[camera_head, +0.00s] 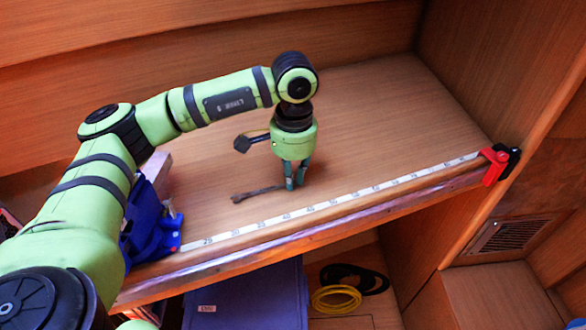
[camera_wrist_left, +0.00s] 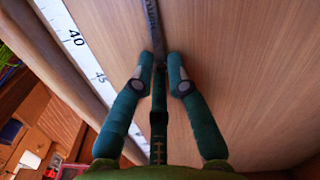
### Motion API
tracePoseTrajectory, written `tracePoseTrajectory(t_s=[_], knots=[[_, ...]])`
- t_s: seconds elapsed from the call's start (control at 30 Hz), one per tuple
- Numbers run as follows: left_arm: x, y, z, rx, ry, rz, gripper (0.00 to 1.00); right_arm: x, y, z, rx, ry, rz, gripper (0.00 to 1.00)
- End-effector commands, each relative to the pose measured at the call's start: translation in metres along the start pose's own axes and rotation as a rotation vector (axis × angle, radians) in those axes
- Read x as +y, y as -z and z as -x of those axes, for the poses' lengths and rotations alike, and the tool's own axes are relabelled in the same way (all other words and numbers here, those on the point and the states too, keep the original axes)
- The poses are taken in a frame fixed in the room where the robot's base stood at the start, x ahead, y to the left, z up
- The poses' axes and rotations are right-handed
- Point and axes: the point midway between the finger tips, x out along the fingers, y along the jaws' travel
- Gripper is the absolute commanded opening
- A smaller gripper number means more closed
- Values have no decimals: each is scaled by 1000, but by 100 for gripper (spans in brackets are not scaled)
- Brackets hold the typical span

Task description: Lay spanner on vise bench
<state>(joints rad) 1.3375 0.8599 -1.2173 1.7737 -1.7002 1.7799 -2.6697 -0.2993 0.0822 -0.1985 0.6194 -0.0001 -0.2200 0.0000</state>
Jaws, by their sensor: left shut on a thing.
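The spanner (camera_head: 257,193) is a thin dark tool on or just above the wooden vise bench (camera_head: 390,120), pointing left from my left gripper (camera_head: 294,184). My left gripper points down near the bench's front edge and is shut on the spanner's right end. In the left wrist view the spanner (camera_wrist_left: 152,22) runs between the two fingertips (camera_wrist_left: 161,68). I cannot tell whether it touches the wood. The blue vise (camera_head: 150,232) stands at the bench's left end, partly behind my arm. My right gripper is not in view.
A white measuring tape (camera_head: 330,203) runs along the bench's front edge. A red and black clamp (camera_head: 496,165) sits at its right end. Below are a blue box (camera_head: 245,295) and coiled yellow (camera_head: 336,299) and black lines (camera_head: 352,276). The bench's right half is clear.

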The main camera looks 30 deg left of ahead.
Motion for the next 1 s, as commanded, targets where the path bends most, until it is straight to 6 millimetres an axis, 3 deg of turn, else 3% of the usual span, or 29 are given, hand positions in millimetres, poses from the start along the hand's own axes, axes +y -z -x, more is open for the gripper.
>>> tracePoseTrajectory(t_s=[0.4,0.43,0.47,0.5,0.9,1.0], knots=[[0,0,-7,1,0,0,0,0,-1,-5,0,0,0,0],[0,0,-6,1,0,0,24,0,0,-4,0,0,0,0],[0,0,-5,1,0,0,36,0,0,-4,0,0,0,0],[0,0,-5,1,0,1,40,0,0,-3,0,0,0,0],[0,0,1,1,0,1,40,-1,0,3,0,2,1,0],[0,2,10,6,1,1,40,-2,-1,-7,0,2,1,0]])
